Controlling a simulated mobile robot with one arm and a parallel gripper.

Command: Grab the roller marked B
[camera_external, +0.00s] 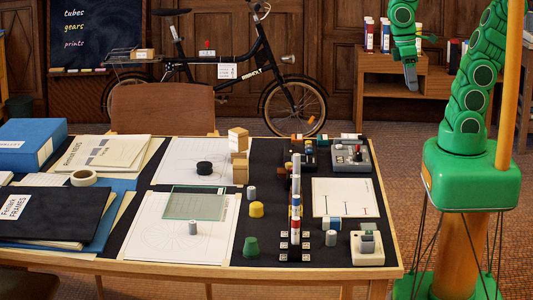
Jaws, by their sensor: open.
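Several small cylinders that could be rollers are on the drafting table (391,236). One grey cylinder (192,227) stands on the white drawing sheet at the front. Another grey cylinder (251,192) stands on the black mat behind a yellow knob-like piece. A third grey cylinder (330,238) stands at the right of the upright column. No letter B is legible on any of them, so I cannot tell which is marked B. My gripper (411,86) is open and empty, hanging high at the upper right, well apart from the table.
An upright column (296,185) with coloured bands stands on the mat's right half. A green cup-like piece (251,246), a glass plate (195,204), wooden blocks (239,172) and a small device (367,249) surround the cylinders. Folders and blue boxes (33,145) fill the left side.

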